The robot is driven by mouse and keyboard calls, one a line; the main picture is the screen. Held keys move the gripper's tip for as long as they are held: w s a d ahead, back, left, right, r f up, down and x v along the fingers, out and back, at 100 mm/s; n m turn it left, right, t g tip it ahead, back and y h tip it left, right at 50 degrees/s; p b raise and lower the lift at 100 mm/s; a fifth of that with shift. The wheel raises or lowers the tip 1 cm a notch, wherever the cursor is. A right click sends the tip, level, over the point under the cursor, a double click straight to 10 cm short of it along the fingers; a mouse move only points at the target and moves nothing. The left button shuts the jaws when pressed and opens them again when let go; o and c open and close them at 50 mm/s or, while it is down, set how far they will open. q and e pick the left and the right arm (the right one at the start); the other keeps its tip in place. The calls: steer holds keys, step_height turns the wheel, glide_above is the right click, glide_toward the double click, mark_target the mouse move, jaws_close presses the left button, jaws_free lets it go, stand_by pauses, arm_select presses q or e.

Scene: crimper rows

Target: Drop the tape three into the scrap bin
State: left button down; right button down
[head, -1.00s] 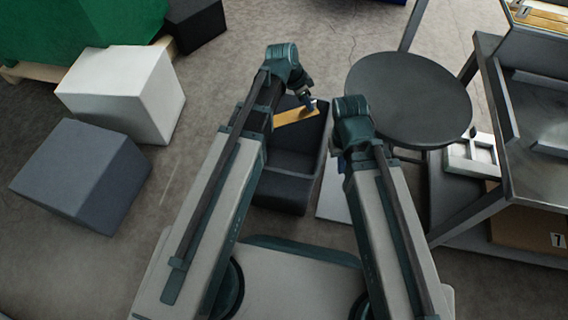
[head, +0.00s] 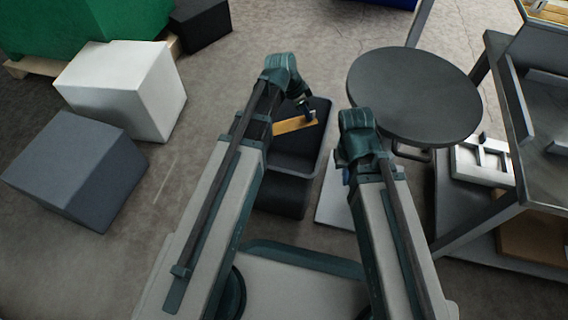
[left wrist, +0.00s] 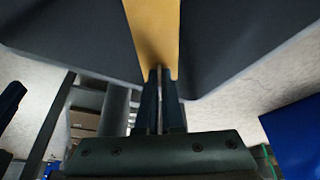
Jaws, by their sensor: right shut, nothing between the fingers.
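A flat yellow strip of tape (head: 292,125) is held over the dark scrap bin (head: 281,196) in the head view. My left gripper (head: 309,114) is shut on one end of the tape. In the left wrist view the fingers (left wrist: 163,98) are closed around the yellow tape (left wrist: 154,35), with the dark bin walls on both sides. The tape appears to be at the bin's opening; its exact height is hard to tell. My right gripper (head: 346,177) is mostly hidden by its own arm, to the right of the bin; it is shut and empty.
A round dark stool top (head: 413,96) stands right of the bin, next to a grey metal bench (head: 545,160). A white box (head: 120,88) and a grey box (head: 72,165) sit on the floor to the left. Floor between boxes and bin is clear.

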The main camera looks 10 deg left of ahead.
arm_select(q)
steer(key=c, duration=1)
jaws_free()
steer(key=shift+r, duration=0.2)
steer(key=p+v, duration=1.2)
steer(key=v, duration=0.1)
steer(key=shift+a+r+p, duration=0.1)
steer(key=shift+r+p, duration=0.15)
steer(key=shift+p, duration=0.15)
steer(key=s+d+f+n+g+y, duration=0.1)
steer(key=s+d+n+y, duration=0.25)
steer(key=s, duration=0.45)
steer(key=s+d+f+n+g+y, duration=0.15)
steer(key=s+d+n, duration=0.25)
steer(key=s, duration=0.4)
step_height(320, 180, up, 34)
steer(key=p, duration=3.2)
steer(key=shift+s+d+f+p, duration=0.1)
steer(key=shift+f+p, duration=0.1)
steer(key=shift+p, duration=0.15)
